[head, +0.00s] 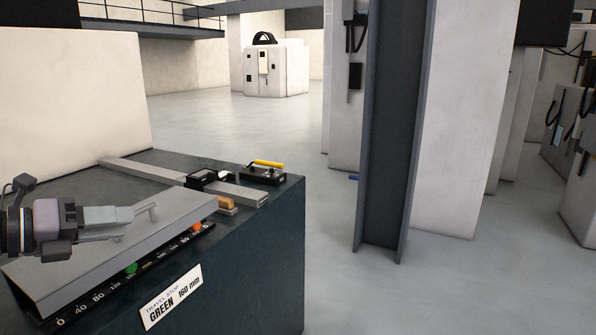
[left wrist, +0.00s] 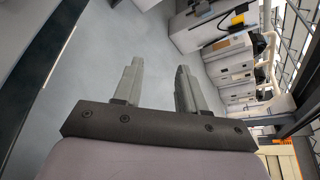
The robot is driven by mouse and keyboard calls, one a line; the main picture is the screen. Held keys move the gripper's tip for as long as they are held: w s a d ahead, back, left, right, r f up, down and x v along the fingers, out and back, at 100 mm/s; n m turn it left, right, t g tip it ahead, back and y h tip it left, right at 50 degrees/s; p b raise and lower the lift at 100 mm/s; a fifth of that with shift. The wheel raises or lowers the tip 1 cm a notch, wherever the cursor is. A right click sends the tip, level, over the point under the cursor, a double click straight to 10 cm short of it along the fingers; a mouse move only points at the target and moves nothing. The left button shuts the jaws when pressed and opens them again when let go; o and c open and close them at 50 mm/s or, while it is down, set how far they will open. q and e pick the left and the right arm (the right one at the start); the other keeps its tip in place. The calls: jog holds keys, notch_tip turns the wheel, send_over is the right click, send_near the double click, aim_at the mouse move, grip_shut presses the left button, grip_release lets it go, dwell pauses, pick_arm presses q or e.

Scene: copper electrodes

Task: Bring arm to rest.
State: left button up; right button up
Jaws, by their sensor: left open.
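My left gripper (head: 150,213) comes in from the left in the head view, in front of or above a grey metal rail on a dark bench (head: 270,265). In the left wrist view its two grey fingers (left wrist: 158,88) stand apart with nothing between them. Whether the fingers touch the rail cannot be told. My right gripper is in neither view.
The bench carries a scale with a green marker (head: 131,268) and an orange marker (head: 197,226), a "TRAVEL STOP GREEN 160 mm" label (head: 172,297), and a black device with a yellow handle (head: 268,164). A dark steel column (head: 390,130) stands to the right. Open floor (head: 330,280) lies between them.

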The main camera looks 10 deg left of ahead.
pick_arm(q)
jog(key=d+f+n+t, duration=0.1)
jog(key=d+f+n, duration=0.35)
jog(key=f, duration=0.35)
jog(key=d+f+n+b, duration=0.1)
jog(key=d+f+n, duration=0.35)
jog(key=f, duration=0.25)
jog(key=d+f+n+t, duration=0.1)
jog(key=d+f+n, duration=0.35)
jog(key=f, duration=0.35)
jog(key=s+d+f+n+g+y, duration=0.2)
jog(key=s+f+n+y, duration=0.1)
jog(key=s+f+n, duration=0.5)
jog(key=s+d+f+n+g+y+b, duration=0.1)
jog(key=s+d+f+n+y, duration=0.1)
jog(key=s+f+n, duration=0.7)
notch_tip(320, 180, down, 3)
jog(key=shift+f+g+y, duration=0.2)
jog(key=shift+g+y, duration=0.2)
jog(key=shift+y, duration=0.1)
jog(key=shift+d, duration=0.1)
